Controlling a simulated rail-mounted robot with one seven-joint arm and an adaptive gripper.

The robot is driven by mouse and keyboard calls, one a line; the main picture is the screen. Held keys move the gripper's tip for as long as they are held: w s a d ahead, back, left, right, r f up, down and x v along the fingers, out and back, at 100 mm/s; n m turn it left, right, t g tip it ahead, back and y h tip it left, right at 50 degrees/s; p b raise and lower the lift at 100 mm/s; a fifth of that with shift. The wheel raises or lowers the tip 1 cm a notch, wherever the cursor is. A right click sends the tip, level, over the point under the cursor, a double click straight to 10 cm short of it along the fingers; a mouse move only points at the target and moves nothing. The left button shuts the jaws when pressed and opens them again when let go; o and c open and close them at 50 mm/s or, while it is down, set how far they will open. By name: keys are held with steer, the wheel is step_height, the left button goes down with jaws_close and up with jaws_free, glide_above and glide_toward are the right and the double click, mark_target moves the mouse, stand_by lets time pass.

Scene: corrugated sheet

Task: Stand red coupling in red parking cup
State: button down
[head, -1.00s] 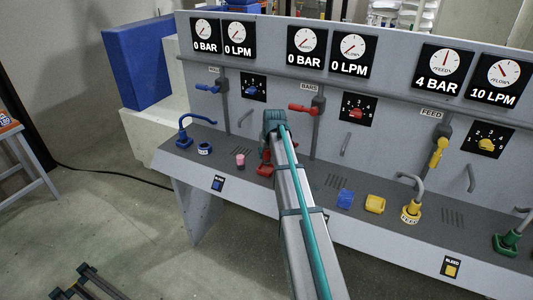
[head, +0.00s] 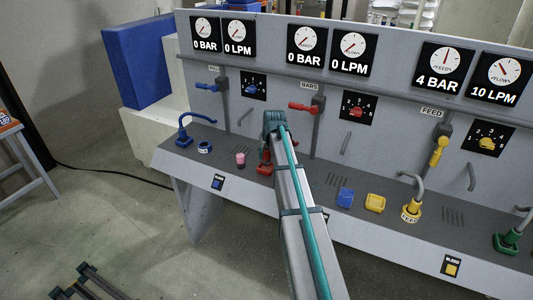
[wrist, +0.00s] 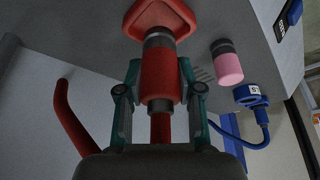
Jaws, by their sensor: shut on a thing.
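In the wrist view my gripper (wrist: 160,70) is shut on the red coupling (wrist: 160,88), with one teal finger on each side. The coupling's grey collar end points at the red parking cup (wrist: 157,14), a red block on the grey bench top. The collar end meets or overlaps the cup in this view; I cannot tell how deep it sits. A red hose (wrist: 72,118) shows at the left. In the head view the red cup (head: 264,170) shows just left of my arm, and my arm hides most of the gripper and coupling.
A pink cylinder with a dark end (wrist: 228,66) stands close beside, also seen in the head view (head: 240,160). A blue cup (head: 205,148) and blue hose (head: 183,128) are to the left.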

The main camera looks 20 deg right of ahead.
steer(key=shift+f+b, duration=0.6)
steer(key=shift+f, duration=0.8)
steer(key=c, duration=0.7)
jaws_free()
steer(key=v, duration=1.2)
